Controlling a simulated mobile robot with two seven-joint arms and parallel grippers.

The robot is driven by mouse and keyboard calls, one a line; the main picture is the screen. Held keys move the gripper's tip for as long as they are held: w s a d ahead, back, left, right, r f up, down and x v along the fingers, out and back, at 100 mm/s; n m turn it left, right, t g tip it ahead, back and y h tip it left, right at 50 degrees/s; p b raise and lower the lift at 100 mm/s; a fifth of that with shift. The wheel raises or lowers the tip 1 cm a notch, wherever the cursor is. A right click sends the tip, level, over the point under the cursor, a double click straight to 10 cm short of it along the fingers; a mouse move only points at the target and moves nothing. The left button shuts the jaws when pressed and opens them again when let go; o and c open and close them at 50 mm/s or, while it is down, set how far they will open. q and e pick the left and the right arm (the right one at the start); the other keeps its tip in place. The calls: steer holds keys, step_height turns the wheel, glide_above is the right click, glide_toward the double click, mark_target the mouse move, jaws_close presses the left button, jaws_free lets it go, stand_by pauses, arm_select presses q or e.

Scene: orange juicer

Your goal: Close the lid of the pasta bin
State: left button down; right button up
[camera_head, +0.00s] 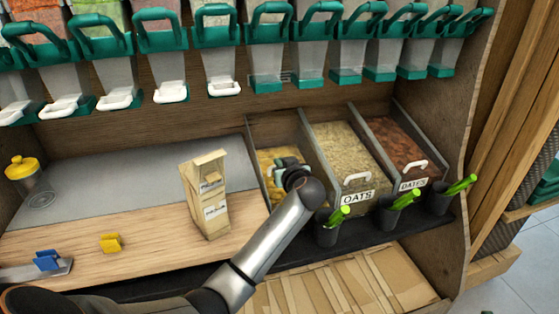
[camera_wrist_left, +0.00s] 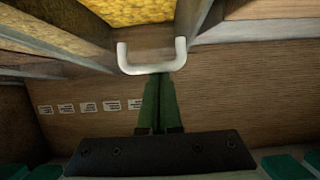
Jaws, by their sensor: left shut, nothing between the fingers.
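The pasta bin (camera_head: 262,132) is the leftmost of the three bins in the head view, with yellow pasta (camera_head: 268,160) inside. The pasta also shows at the top of the left wrist view (camera_wrist_left: 130,12). A white U-shaped lid handle (camera_wrist_left: 152,62) is in the left wrist view. The clear lid itself is hard to make out, and I cannot tell its exact angle. My left gripper (camera_wrist_left: 160,80) is shut and empty, its green fingertips close to the handle; contact is unclear. In the head view my left gripper (camera_head: 278,172) is over the pasta bin, partly hidden by its wrist.
The oats bin (camera_head: 358,198) and dates bin (camera_head: 413,185) stand to the right. Black cups with green-handled scoops (camera_head: 327,232) line the front edge. Dispensers (camera_head: 218,62) hang above.

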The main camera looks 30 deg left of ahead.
arm_select(q)
steer(key=s+d+f, duration=0.2)
steer(key=s+d, duration=0.3)
steer(key=d, duration=0.1)
steer(key=shift+f, duration=0.2)
arm_select(e)
steer(key=shift+w+d+f, duration=0.15)
steer(key=shift+f, duration=0.25)
arm_select(q)
steer(key=shift+s, duration=0.1)
arm_select(e)
steer(key=shift+r, duration=0.1)
